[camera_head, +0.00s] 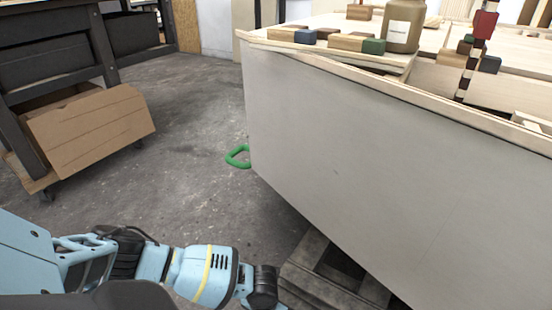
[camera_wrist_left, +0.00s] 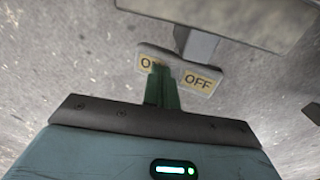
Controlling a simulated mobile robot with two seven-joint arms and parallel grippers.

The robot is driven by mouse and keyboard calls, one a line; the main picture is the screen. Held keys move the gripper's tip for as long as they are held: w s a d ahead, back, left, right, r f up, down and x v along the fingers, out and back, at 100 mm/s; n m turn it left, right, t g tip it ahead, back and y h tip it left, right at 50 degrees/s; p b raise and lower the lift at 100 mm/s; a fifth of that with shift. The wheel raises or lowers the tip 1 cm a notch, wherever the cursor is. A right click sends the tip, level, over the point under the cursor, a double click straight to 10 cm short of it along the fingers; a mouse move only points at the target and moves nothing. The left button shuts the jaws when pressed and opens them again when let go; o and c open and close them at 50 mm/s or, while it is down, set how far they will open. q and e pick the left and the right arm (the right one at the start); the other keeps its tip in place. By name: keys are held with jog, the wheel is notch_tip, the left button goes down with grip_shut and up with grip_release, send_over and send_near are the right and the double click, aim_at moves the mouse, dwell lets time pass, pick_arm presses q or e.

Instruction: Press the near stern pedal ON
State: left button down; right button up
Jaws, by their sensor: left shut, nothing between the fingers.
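The pedal (camera_wrist_left: 178,66) shows in the left wrist view as a grey rocker plate with a yellow label at each end, below a grey bracket (camera_wrist_left: 197,44). The head view shows my left arm at the bottom, but not the fingertips or the pedal.
The large pale hull (camera_head: 350,175) fills the right of the head view, with blocks and a jar (camera_head: 404,25) on top. A dark wooden frame (camera_head: 330,275) is under it. A green ring (camera_head: 238,157) lies by its corner. A cardboard box (camera_head: 90,130) is left; grey floor between is clear.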

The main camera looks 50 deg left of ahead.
pick_arm(q)
jog(key=shift+r+p, duration=0.85)
jog(key=shift+p, duration=0.05)
jog(key=shift+a+r+p, duration=0.1)
jog(key=shift+r+p, duration=0.45)
jog(key=shift+r, duration=0.05)
jog(key=shift+r+p, duration=1.8)
jog(key=shift+r, duration=0.3)
